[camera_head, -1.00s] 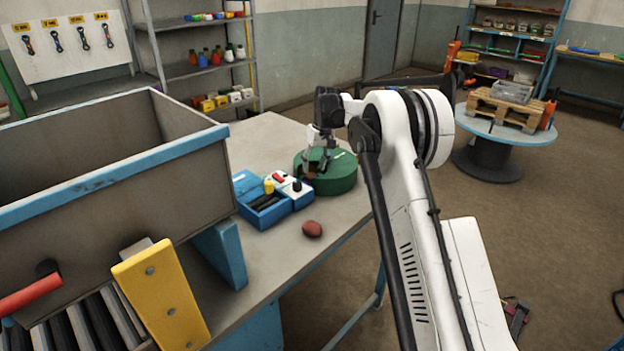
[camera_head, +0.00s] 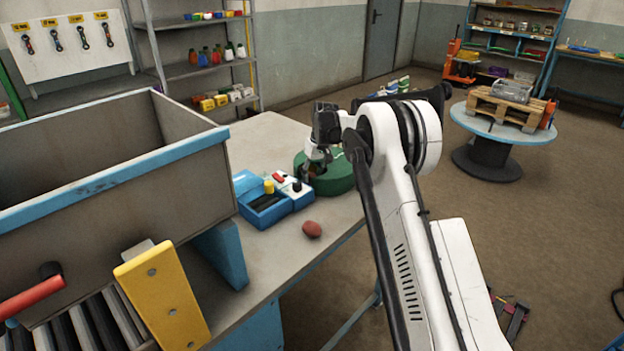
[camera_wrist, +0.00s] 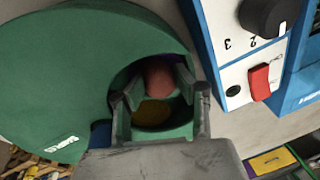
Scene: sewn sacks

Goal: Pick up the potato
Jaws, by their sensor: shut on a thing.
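My gripper (camera_head: 311,176) is at the green round container (camera_head: 338,178) on the table. In the wrist view the container (camera_wrist: 70,65) has a round opening, and both fingers of my gripper (camera_wrist: 158,88) reach in at it. A reddish-brown rounded lump (camera_wrist: 159,74), which looks like a potato, shows between the fingers, and they are shut on it. A yellowish thing (camera_wrist: 152,112) lies in the opening; how deep is unclear. Another reddish-brown oval, also potato-like (camera_head: 312,229), lies alone on the table, apart from my gripper.
A blue-and-white control box (camera_head: 290,190) with knobs and a red switch stands close beside the container, near my gripper. A blue open tray (camera_head: 262,208) adjoins it. A large grey bin (camera_head: 110,185) with a blue rim stands at left. The table behind is clear.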

